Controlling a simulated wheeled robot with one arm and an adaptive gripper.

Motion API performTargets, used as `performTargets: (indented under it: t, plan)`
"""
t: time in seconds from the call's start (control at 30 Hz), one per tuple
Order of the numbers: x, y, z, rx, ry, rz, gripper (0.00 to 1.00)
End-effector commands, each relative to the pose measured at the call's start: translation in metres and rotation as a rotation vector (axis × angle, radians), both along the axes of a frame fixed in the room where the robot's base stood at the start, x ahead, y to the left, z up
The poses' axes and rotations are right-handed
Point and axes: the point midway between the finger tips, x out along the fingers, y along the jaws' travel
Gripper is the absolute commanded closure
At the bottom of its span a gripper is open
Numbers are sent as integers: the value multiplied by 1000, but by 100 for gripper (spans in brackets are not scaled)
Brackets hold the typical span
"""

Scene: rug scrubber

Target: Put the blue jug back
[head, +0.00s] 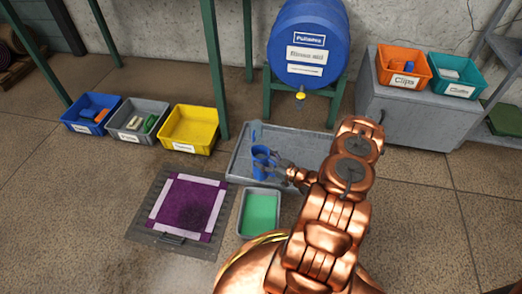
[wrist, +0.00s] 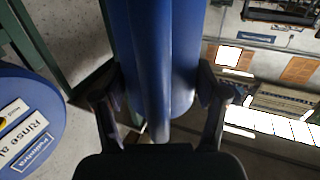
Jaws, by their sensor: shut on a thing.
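The blue jug (head: 261,163) shows upright at the grey tray (head: 300,145) in the head view; I cannot tell whether it rests on the tray or hangs just above it. My gripper (head: 272,161) is shut on the jug from its right side. In the wrist view the blue jug (wrist: 160,60) fills the middle of the picture, between the two dark fingers of my gripper (wrist: 160,95). The fingers hide part of the jug's sides.
A blue barrel (head: 310,40) with a yellow tap stands behind the tray. A green-filled tub (head: 260,215) and a purple rug (head: 187,207) lie in front. Blue, grey and yellow bins (head: 190,128) stand left. A grey cabinet (head: 405,118) with orange and teal bins stands right.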

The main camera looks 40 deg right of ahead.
Motion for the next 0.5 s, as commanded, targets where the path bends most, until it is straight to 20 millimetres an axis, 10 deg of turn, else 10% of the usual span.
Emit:
performTargets:
  t: [0.5]
  plan:
    - [89,-54,-12,-3,-4,2,98]
